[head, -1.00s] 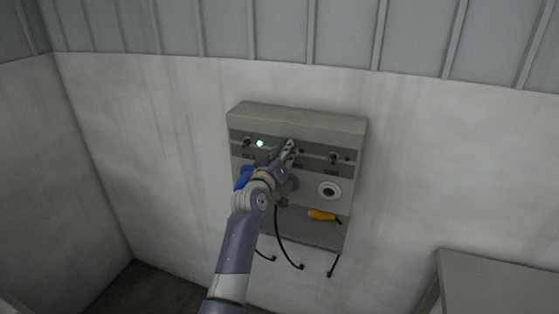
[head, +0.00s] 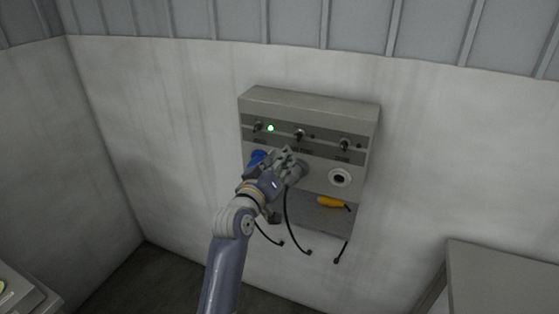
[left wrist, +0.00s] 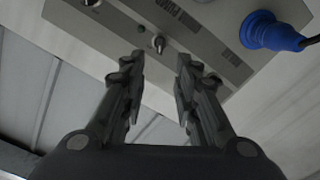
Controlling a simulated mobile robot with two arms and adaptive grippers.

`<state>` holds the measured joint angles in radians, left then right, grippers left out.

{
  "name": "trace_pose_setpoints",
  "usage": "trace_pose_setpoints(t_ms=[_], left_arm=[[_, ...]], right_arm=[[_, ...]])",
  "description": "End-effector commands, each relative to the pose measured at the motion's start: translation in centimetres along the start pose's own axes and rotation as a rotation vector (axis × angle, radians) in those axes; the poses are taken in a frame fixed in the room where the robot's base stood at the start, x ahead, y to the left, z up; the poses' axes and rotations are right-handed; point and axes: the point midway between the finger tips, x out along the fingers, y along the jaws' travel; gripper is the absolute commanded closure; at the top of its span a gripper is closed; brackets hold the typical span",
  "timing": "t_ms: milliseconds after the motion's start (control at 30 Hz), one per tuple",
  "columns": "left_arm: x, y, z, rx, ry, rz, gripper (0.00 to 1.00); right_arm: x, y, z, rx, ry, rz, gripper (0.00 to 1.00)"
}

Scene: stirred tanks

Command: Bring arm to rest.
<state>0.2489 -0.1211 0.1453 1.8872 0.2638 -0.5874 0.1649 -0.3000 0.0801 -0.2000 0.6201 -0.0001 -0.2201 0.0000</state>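My left gripper (head: 289,157) is in front of the grey control panel (head: 310,98) on the wall, below its row of switches. In the left wrist view its two fingers (left wrist: 159,75) stand apart with nothing between them. The middle switch (head: 300,134) shows just above the gripper in the head view, and a switch (left wrist: 158,43) lies beyond the fingertips in the left wrist view. The gripper appears apart from it. My right gripper is not in view.
A green lamp (head: 270,128) glows beside the left switch (head: 257,127). A blue plug (head: 257,157) sits left of my gripper; it also shows in the left wrist view (left wrist: 268,32). A round white-rimmed socket (head: 339,178), a yellow plug (head: 331,202) and hanging black cables are nearby. A grey surface (head: 505,275) stands lower right.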

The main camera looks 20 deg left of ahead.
Motion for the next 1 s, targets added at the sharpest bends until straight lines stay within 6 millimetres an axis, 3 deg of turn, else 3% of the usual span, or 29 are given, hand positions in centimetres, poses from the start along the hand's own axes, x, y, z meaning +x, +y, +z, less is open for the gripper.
trace_pose_setpoints(t_ms=[400,467,533,667,767,867,1000], left_arm=[[0.0,-0.1,0.2,0.001,-0.003,-0.001,0.72],[0.1,-0.5,1.1,0.005,-0.016,-0.007,0.72],[0.3,-1.4,3.3,0.015,-0.049,-0.020,0.72],[0.3,-4.7,10.6,0.053,-0.159,-0.064,0.72],[-0.7,-7.9,17.7,0.093,-0.266,-0.104,0.72],[-2.4,-11.0,24.6,0.135,-0.372,-0.139,0.72],[-6.3,-15.3,33.7,0.195,-0.520,-0.181,0.72]], right_arm=[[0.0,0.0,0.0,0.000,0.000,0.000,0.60],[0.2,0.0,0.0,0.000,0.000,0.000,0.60],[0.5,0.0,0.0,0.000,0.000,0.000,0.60],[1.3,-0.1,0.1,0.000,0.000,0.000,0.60],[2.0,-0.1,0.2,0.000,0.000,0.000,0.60],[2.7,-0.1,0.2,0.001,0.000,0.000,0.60],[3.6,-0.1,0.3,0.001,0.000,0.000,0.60]])
